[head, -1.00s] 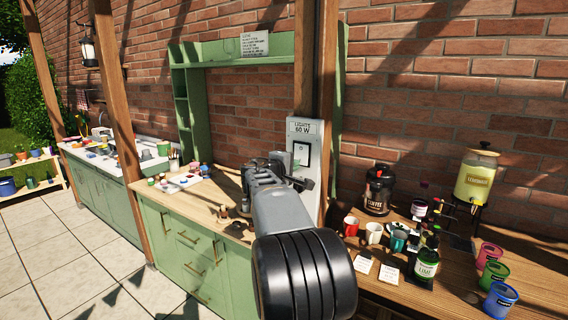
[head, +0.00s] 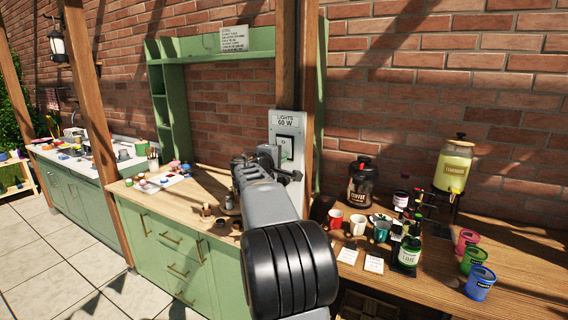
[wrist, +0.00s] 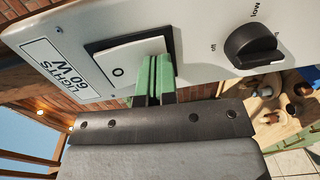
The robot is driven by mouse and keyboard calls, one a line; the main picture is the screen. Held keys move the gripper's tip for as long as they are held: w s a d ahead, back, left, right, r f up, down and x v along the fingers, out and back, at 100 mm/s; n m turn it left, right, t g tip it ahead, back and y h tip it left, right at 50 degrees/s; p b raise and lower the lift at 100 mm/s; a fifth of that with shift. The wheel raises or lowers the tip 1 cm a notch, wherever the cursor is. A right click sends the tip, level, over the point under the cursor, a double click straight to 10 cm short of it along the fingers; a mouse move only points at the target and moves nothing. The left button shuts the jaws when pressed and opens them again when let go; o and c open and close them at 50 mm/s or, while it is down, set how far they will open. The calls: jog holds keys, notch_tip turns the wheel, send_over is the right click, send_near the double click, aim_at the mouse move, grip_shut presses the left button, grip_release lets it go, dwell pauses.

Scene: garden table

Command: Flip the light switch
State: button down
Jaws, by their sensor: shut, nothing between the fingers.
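The light switch is a white rocker (wrist: 118,70) in a dark square frame, with an "O" mark near one end. It is set in a grey panel (head: 287,121) labelled "LIGHTS 60 W", mounted on the wooden post. My gripper (wrist: 154,76) has its green fingers together and empty. Their tips are at the rocker's end away from the label, touching or very close to it. In the head view my gripper (head: 286,162) is in front of the panel and hides part of the switch. I cannot tell which way the rocker is tipped.
A black dial (wrist: 251,46) sits on the same panel beside the switch. Right of the post, a wooden counter holds a coffee jar (head: 362,183), mugs, bottles and a lemonade dispenser (head: 453,170). A green cabinet (head: 165,245) stands left.

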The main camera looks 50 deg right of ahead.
jog(key=f+b+v, duration=0.2)
jog(key=b+v, duration=0.4)
jog(key=v, duration=0.7)
jog(key=shift+a+f, duration=0.25)
jog(key=shift+a, duration=0.2)
jog(key=shift+s, duration=0.1)
jog(key=s+a+f+m+g+y, duration=0.15)
jog(key=a+f+y, duration=0.25)
jog(key=f, duration=0.4)
jog(key=s+a+f+y, duration=0.2)
jog(key=a+f+y, duration=0.15)
jog(key=f, duration=0.55)
jog(key=s+a+f+y+p, duration=0.1)
jog(key=s+a+f+y, duration=0.3)
jog(key=a, duration=0.5)
jog(key=s+a+f+m+y+p, duration=0.1)
jog(key=s+a+f+y, duration=0.3)
jog(key=s+a, duration=0.3)
jog(key=shift+s+a+y, duration=0.3)
jog(key=shift+a+y, duration=0.35)
jog(key=shift+a, duration=0.35)
jog(key=shift+a+f, duration=0.1)
